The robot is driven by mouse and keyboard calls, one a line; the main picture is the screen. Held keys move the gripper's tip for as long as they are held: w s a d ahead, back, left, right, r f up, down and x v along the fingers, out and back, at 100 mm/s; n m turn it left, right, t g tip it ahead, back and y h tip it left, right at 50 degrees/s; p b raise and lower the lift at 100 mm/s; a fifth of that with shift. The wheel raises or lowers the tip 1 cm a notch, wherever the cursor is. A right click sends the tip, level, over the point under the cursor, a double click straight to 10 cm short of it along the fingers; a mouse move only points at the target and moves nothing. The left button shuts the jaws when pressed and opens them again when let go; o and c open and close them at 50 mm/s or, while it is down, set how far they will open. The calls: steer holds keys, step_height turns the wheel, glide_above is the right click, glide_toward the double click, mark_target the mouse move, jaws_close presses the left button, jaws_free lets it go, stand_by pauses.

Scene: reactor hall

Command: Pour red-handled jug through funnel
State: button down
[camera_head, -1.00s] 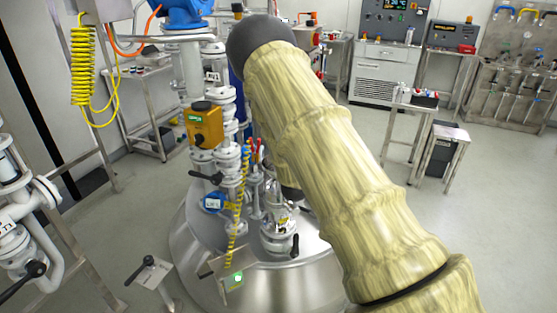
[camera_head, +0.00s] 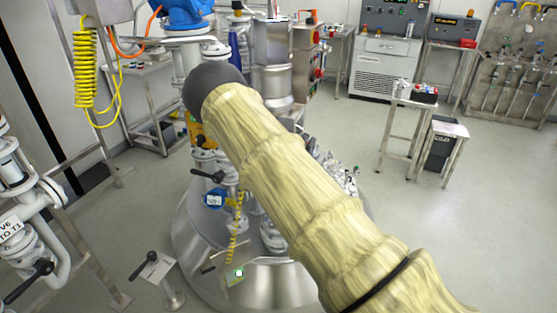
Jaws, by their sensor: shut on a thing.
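I cannot make out the red-handled jug or the funnel in the head view. My arm, in its pale yellow sleeve, crosses the picture from lower right to upper centre and hides much of the middle. My gripper does not show; it is hidden or out of view. The domed steel vessel (camera_head: 192,232) stands below and behind the arm, with pipe fittings and valves on its top. More shiny fittings (camera_head: 343,178) show just right of the arm.
A tall steel cylinder (camera_head: 272,85) stands behind the arm. Small steel tables (camera_head: 408,102) stand at right. The floor at right (camera_head: 460,230) is clear.

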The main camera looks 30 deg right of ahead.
steer(key=shift+w+a+n+t+y+p, duration=0.15)
steer(key=shift+w+a+n+t+p, duration=0.1)
steer(key=shift+n, duration=0.25)
steer(key=shift+w+a+n+t+y+p, duration=0.15)
steer(key=shift+n+t, duration=0.1)
steer(key=shift+n, duration=0.25)
steer(key=shift+a+n, duration=0.15)
steer(key=shift+n, duration=0.15)
steer(key=shift+w+a+r+n+t+y+b, duration=0.2)
steer(key=shift+w+a+n+t+b, duration=0.1)
steer(key=shift+w+a+n, duration=0.25)
steer(key=shift+w+a+r+n+t+y+b, duration=0.25)
steer(key=shift+a+n+b, duration=0.1)
steer(key=shift+n, duration=0.3)
steer(key=shift+a, duration=0.1)
steer(key=shift+s+a+f+n, duration=0.1)
steer(key=shift+s+a+n, duration=0.05)
steer(key=shift+a+n, duration=0.25)
steer(key=shift+w+a+f+n+t+y+b, duration=0.25)
steer(key=shift+a+n+t+b, duration=0.1)
steer(key=shift+n+b, duration=0.5)
steer(key=shift+w+a+r+n+t+y+b, duration=0.2)
steer(key=shift+w+a+n+t+y+b, duration=0.15)
steer(key=shift+n, duration=0.3)
steer(key=shift+w+a+r+n, duration=0.15)
steer(key=shift+w+n, duration=0.1)
steer(key=shift+n, duration=0.25)
